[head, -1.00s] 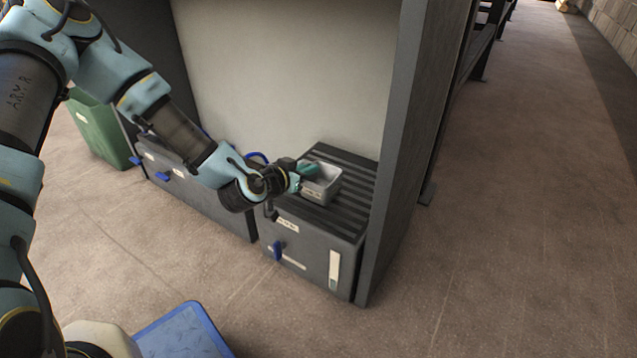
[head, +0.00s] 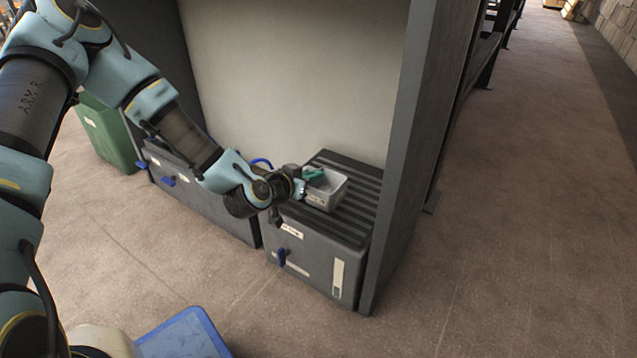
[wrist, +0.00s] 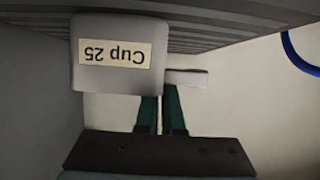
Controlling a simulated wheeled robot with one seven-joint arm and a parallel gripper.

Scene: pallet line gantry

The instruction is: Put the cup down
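The cup is a small grey, square-sided open vessel (head: 325,199) at the front left part of a slatted top (head: 362,190). In the wrist view the cup (wrist: 88,75) shows a label reading "Cup 25" upside down, with a pale tab at its right. My gripper (head: 314,174) is at the cup's upper left side. In the wrist view the two green fingers (wrist: 161,92) are close together and reach up to the cup's edge beside the tab. They look shut on it; their tips are partly hidden. The cup looks level; I cannot tell if its underside touches the slats.
The slatted top belongs to a dark cabinet (head: 310,262) with a blue handle. A dark upright panel (head: 410,165) stands close on the right. Another low unit (head: 215,205) and a green bin (head: 108,133) are at left. A blue surface (head: 185,335) is at the bottom.

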